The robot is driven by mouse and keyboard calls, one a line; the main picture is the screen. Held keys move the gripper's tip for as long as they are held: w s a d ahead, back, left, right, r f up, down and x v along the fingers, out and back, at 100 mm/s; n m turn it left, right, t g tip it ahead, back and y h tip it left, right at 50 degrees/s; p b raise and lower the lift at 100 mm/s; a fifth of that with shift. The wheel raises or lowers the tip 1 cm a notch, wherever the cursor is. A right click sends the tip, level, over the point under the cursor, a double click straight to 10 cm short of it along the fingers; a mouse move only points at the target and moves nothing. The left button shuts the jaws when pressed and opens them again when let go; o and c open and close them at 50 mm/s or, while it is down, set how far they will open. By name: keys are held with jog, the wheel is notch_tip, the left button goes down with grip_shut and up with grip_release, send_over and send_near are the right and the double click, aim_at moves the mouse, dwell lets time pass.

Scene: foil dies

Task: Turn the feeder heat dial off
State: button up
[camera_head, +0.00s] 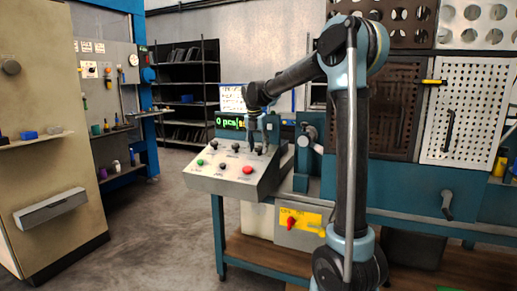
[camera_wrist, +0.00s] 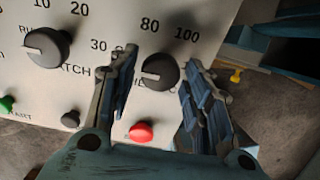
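The sloped grey control panel (camera_head: 215,183) carries black dials and buttons. In the wrist view, one black dial (camera_wrist: 160,72) with a light pointer line stands between the fingers of my gripper (camera_wrist: 158,60), near the marks 80 and 100. The pointer line points left. The dial's label is partly hidden by the fingers, so I cannot tell whether it is the feeder heat dial. A second black dial (camera_wrist: 47,47) sits to the left, near the marks 10 and 20. My gripper is open, one finger on each side of the first dial; contact is not clear. In the head view, my gripper (camera_head: 259,146) is over the panel's back right.
A red button (camera_wrist: 141,132), a small black knob (camera_wrist: 71,119) and a green button (camera_wrist: 7,104) sit nearby on the panel. A green-lit display (camera_head: 230,123) stands behind it. A red rotary switch (camera_head: 291,223) on a yellow plate is below.

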dwell(0.3)
jog(key=v, duration=1.1)
jog(key=shift+r, duration=0.4)
jog(key=shift+s, duration=0.1)
jog(key=s+d+f+m, duration=0.5)
jog(key=s+d+m, duration=0.3)
jog(key=s+d, duration=0.1)
jog(key=s+d+f+m, duration=0.5)
jog(key=s+d+m, duration=0.2)
jog(key=s+d, duration=0.15)
jog(key=s+d+f+m, duration=0.3)
jog(key=s+f+m, duration=0.5)
jog(key=s+f, duration=0.2)
jog(key=s+d+f+m, duration=0.4)
jog(key=s+f+m, duration=0.5)
jog(key=s+f, duration=0.1)
jog(key=shift+s+d+f+y, duration=0.3)
jog(key=shift+d+f+y, duration=0.05)
jog(key=shift+f+y, duration=0.05)
